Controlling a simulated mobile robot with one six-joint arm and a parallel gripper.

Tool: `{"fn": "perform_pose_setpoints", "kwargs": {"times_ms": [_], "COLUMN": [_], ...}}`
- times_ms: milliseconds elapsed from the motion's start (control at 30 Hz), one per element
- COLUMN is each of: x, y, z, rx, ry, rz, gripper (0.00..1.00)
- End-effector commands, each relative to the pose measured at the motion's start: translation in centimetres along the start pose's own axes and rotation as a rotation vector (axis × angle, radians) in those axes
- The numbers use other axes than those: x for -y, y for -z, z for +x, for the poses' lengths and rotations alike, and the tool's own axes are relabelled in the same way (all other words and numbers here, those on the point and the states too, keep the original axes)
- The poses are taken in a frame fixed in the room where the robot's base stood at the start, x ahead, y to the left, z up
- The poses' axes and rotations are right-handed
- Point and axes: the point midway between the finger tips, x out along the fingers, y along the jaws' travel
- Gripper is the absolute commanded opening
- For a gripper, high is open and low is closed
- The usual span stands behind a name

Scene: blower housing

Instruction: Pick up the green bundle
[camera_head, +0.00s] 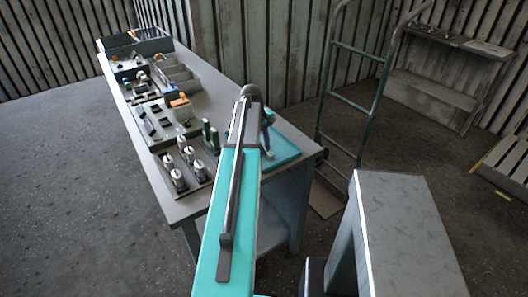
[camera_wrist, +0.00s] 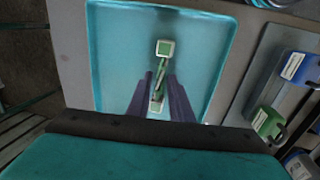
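The green bundle (camera_wrist: 162,75) lies in a teal tray (camera_wrist: 112,40) in the wrist view. It looks like a thin green twisted strand with a square white-and-green end at the top and a whitish piece at its lower end. My gripper (camera_wrist: 160,80) has its two dark fingers on either side of the strand, with gaps visible beside it, so it looks open. Whether the fingers are level with the strand or above it is unclear. In the head view, my arm hides part of the tray (camera_head: 289,146), and only a small pale-green bit of the bundle (camera_head: 270,154) shows.
The tray sits at the near right end of a long grey table (camera_head: 300,128). White-topped cylinders in a rack (camera_head: 180,178) and green upright pieces (camera_head: 207,130) stand left of my arm. A green hand truck (camera_head: 350,98) stands behind the table's right end.

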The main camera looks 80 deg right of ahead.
Motion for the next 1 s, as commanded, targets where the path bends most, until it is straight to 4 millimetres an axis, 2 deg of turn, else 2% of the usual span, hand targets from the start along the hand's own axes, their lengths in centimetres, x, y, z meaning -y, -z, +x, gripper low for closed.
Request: {"fn": "perform_pose_setpoints", "kwargs": {"times_ms": [167,300,767,1000], "x": [0.0,0.0,-0.1,-0.4], "y": [0.0,0.0,0.0,0.0], "z": [0.0,0.0,-0.2,-1.4], "rx": [0.000,0.000,0.000,-0.001], "ry": [0.000,0.000,-0.001,-0.001], "rz": [0.000,0.000,0.001,0.001], "gripper": [0.20,0.00,0.00,0.00]}}
